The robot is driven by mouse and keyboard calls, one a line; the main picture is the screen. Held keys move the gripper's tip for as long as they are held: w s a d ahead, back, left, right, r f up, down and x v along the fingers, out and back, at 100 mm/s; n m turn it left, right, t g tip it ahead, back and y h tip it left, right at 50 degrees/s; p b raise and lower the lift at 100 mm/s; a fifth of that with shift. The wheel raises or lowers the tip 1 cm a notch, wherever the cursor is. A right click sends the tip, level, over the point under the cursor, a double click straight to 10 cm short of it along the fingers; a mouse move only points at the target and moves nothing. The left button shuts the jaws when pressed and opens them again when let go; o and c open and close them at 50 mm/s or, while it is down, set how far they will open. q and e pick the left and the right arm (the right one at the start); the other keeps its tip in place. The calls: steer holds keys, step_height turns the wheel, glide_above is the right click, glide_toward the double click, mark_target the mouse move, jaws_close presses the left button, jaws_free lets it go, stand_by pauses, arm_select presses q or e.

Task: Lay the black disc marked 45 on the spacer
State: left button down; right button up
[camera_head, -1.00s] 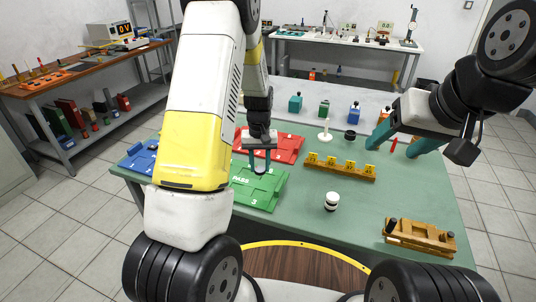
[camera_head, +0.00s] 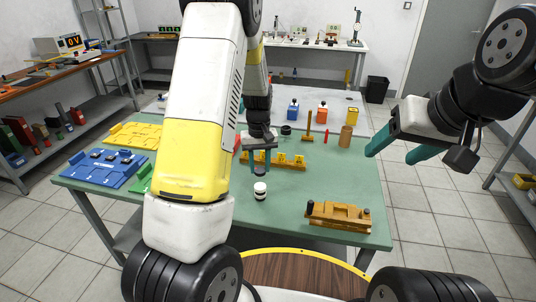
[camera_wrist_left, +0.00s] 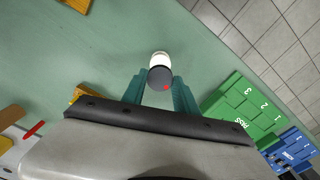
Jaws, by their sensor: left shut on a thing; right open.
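My left gripper (camera_head: 262,169) is shut on a dark disc (camera_wrist_left: 159,78) with a red dot, seen between the fingertips in the left wrist view. I cannot read a number on it. A short stack, white at top and bottom with a black band between, stands on the green table; its upper white part looks like the spacer (camera_head: 260,186). In the head view the held disc is above and behind the stack. In the left wrist view the white top (camera_wrist_left: 160,58) shows just past the disc, partly covered by it. My right gripper (camera_head: 391,156) is open and empty, right of the table.
A wooden fixture (camera_head: 338,216) is at front right. Blue (camera_head: 105,168) and yellow (camera_head: 135,136) trays lie at left; my left arm hides more. The table between stack and fixture is clear.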

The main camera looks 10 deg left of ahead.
mark_target(260, 186)
arm_select(q)
steer(key=shift+f, duration=2.8)
steer(key=shift+f, duration=0.2)
steer(key=c, duration=0.9)
jaws_free()
steer(key=shift+o, duration=0.2)
steer(key=shift+c, duration=0.4)
steer(key=c, duration=0.4)
steer(key=shift+c, duration=0.2)
steer(key=shift+r, duration=0.1)
